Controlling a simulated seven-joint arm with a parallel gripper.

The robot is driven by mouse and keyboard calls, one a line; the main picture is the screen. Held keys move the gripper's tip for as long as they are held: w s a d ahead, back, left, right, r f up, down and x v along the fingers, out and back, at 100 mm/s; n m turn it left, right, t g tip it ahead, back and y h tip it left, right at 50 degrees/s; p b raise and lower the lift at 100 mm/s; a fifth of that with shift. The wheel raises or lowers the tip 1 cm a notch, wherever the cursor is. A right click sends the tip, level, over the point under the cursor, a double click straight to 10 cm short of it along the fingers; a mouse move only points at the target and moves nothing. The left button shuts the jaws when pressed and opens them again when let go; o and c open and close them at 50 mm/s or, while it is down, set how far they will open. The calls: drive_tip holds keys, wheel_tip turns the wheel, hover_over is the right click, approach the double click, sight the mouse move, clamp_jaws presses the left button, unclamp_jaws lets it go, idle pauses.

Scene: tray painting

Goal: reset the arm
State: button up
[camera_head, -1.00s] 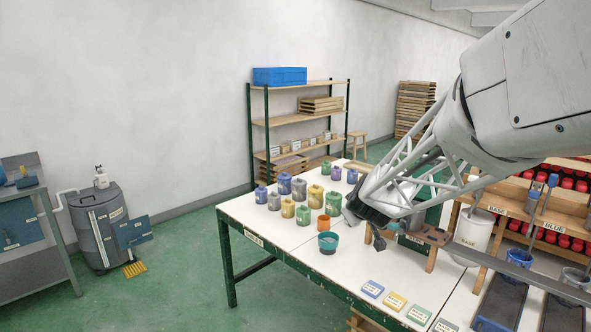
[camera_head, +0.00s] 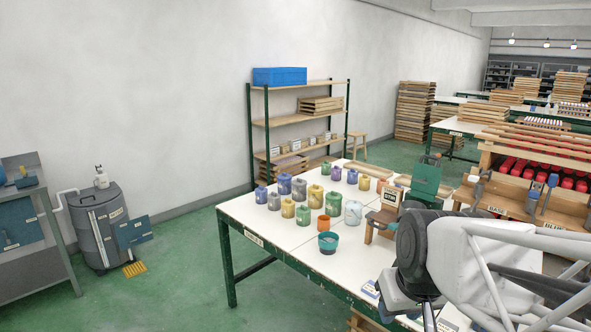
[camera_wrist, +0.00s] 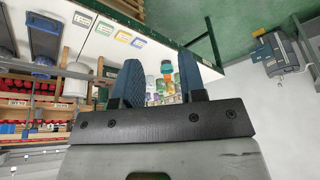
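My gripper (camera_head: 408,308) is at the lower right of the head view, over the near right part of the white table (camera_head: 285,228). In the wrist view my gripper (camera_wrist: 158,80) shows two blue fingers standing apart with nothing held between them. Through the gap I see a teal bowl (camera_wrist: 167,67) and several jars, further off. In the head view the teal bowl (camera_head: 328,243) stands on the table, clear of the gripper. My arm hides the table's right part.
Several coloured jars, including a green one (camera_head: 333,203), stand behind the bowl. A wooden stand (camera_head: 383,222) and a green box (camera_head: 425,180) are to their right. A rack of red items (camera_head: 520,170) is at far right. The table's left front is clear.

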drive_tip(key=s+d+f+m+g, duration=0.1)
drive_tip(key=s, duration=0.6)
drive_tip(key=shift+d+m+h, duration=0.15)
drive_tip(key=shift+m+h, duration=0.15)
drive_tip(key=shift+h, duration=0.1)
idle(1.7)
